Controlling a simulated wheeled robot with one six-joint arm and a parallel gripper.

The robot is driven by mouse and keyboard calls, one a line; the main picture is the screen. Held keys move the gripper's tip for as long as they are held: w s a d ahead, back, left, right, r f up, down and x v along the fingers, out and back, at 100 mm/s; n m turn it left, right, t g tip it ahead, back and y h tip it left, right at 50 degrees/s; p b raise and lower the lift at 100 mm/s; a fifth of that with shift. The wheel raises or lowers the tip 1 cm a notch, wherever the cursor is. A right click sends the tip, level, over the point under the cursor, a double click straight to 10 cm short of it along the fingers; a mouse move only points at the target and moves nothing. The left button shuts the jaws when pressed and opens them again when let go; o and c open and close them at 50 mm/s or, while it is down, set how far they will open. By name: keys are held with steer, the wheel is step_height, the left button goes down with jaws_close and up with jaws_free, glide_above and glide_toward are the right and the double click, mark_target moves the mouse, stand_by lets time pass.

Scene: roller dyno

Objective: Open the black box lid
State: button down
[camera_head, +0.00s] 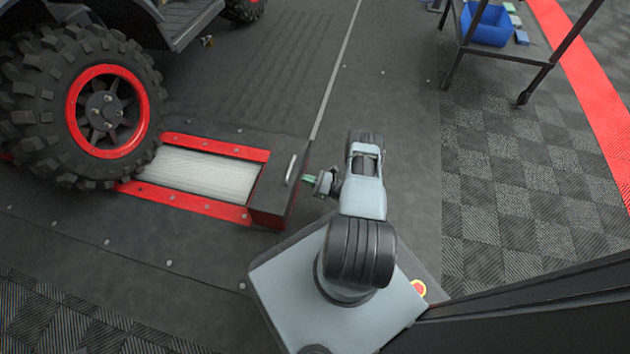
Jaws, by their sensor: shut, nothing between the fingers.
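The black box (268,199) stands at the right end of the red-framed roller bed. Its lid is tilted up and shows as a dark upright panel (290,197) on the box's right side, with a light bar handle (291,169) near its upper part. My gripper (308,179) is just right of the panel, pointing left toward it. Its greenish fingertips are shut with nothing between them. They look very close to the panel, below and right of the handle; I cannot tell whether they touch it.
A large tyre with a red rim (107,111) rests by the roller (200,173) at left. A cart with a blue bin (487,24) stands at top right. A red floor strip (590,80) runs along the right. The dark floor between box and cart is clear.

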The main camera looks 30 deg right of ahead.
mark_target(281, 173)
steer(key=shift+x, duration=2)
